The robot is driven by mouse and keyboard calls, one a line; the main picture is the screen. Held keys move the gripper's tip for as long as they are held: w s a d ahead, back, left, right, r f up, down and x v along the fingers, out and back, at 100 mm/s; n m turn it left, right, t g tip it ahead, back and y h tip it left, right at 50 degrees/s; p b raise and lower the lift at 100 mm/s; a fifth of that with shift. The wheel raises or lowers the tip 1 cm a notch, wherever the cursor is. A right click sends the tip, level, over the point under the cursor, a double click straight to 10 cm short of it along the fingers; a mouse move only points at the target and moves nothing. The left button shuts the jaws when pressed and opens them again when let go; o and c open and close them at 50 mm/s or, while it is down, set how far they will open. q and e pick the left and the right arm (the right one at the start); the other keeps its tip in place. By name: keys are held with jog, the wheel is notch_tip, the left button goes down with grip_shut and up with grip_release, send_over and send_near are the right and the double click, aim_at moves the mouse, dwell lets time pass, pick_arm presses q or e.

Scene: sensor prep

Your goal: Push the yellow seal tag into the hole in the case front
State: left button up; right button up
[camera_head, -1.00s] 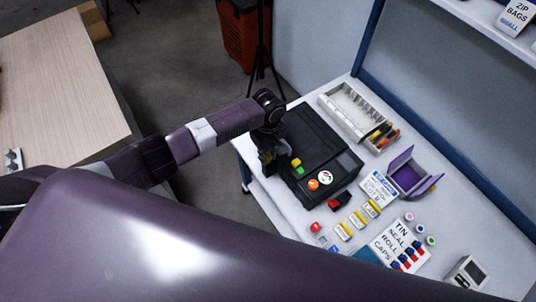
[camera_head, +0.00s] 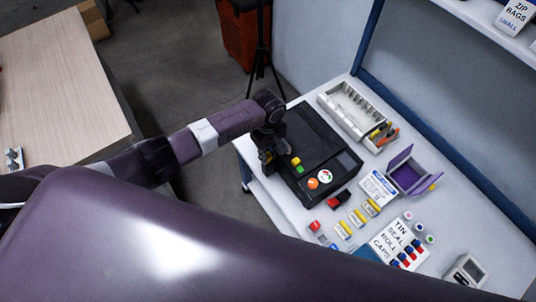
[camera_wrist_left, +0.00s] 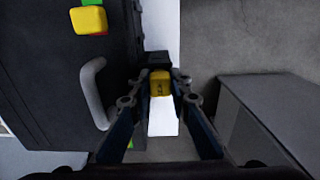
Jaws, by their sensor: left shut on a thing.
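The black case (camera_head: 318,140) lies on the white bench, and its dark front with a grey handle (camera_wrist_left: 92,92) fills the left of the left wrist view. My left gripper (camera_wrist_left: 160,87) is shut on the yellow seal tag (camera_wrist_left: 160,80), a small block with dark marks on its face. The tag is held beside the case front, and a gap shows between it and the handle. In the head view my left gripper (camera_head: 268,153) is at the near left edge of the case and mostly covers the tag. I cannot make out the hole. My right gripper is not in view.
Yellow (camera_head: 295,161) and green (camera_head: 297,170) blocks and round stickers sit on the case top. A grey tray (camera_head: 352,112), an open purple box (camera_head: 408,175), labelled blocks and a caps card (camera_head: 400,245) stand to the right. Floor is free left of the bench.

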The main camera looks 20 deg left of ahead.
pick_arm(q)
jog(key=shift+f+p, duration=0.35)
dwell(1.4)
jog(key=o, duration=0.8)
jog(key=shift+o, duration=0.4)
jog(key=shift+o, duration=0.7)
jog(key=shift+d, duration=0.1)
jog(key=shift+w+r, duration=0.1)
jog(key=shift+r, duration=0.05)
jog(key=shift+w+r+p, duration=0.1)
jog(key=shift+r+p, duration=0.65)
jog(key=shift+p, duration=0.2)
jog(key=r+p, duration=0.5)
jog(key=p, duration=0.1)
jog(key=shift+s+r, duration=0.1)
jog(key=shift+s, duration=0.1)
